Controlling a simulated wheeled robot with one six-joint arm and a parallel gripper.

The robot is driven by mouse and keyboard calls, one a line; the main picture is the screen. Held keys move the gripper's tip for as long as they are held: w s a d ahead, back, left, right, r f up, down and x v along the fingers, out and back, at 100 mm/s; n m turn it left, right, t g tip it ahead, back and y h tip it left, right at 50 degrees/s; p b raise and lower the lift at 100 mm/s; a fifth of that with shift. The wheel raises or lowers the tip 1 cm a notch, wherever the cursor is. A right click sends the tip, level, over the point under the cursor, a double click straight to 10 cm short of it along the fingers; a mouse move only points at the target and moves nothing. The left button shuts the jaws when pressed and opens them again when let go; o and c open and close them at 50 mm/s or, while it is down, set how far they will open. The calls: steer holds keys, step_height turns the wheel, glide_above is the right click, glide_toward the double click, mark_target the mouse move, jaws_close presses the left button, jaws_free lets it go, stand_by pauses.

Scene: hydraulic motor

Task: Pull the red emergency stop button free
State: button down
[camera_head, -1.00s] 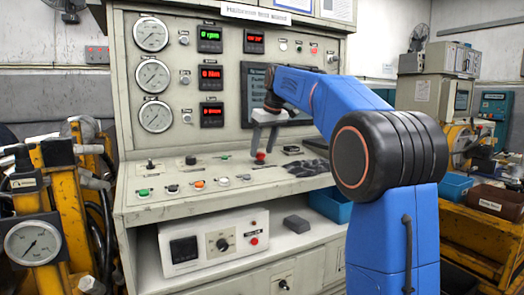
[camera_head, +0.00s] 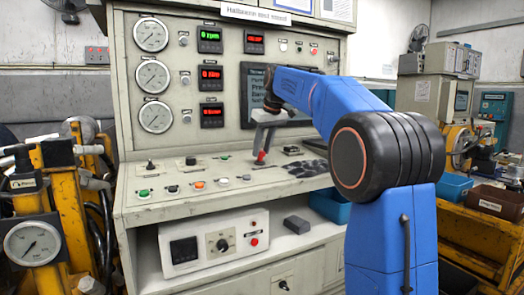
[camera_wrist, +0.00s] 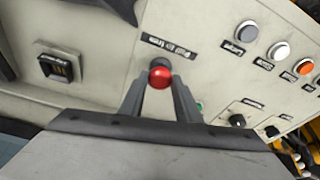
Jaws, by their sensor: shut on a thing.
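The red emergency stop button (camera_head: 260,158) is on the sloped control panel (camera_head: 150,208) of the test bench. In the wrist view the red button (camera_wrist: 160,77) sits between the tips of my two grey fingers, below a dark label plate. My gripper (camera_head: 262,152) reaches down to it from above, and in the wrist view my gripper (camera_wrist: 160,84) is shut on the button. The button's base is mostly hidden by the fingers and the button head, so I cannot tell whether it is raised.
White, grey and orange buttons (camera_wrist: 303,67) line the panel beside the red one. A dark rocker switch (camera_wrist: 57,67) is on the other side. The screen (camera_head: 290,115) stands close behind my gripper. A blue bin (camera_head: 330,205) is at the bench's right.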

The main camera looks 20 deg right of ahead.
steer(key=c, duration=1.3)
jaws_free()
steer(key=shift+r, duration=0.15)
steer(key=v, duration=1.7)
steer(key=shift+s, duration=0.25)
steer(key=shift+r, duration=0.1)
steer(key=s+a+f+m, duration=0.1)
steer(key=s+a+f, duration=0.2)
steer(key=s+f, duration=0.55)
steer(key=s+a+f+m, duration=0.1)
steer(key=s+a+f, duration=0.2)
steer(key=s+f, duration=0.5)
steer(key=s+a+f, duration=0.1)
steer(key=s+f, duration=1)
steer(key=f, duration=0.4)
steer(key=s+a+f+m+h, duration=0.1)
steer(key=s+f, duration=1.1)
steer(key=f, duration=0.3)
steer(key=shift+s+a+m+t, duration=0.15)
steer(key=shift+a+m+t, duration=0.05)
steer(key=shift+m+t, duration=0.1)
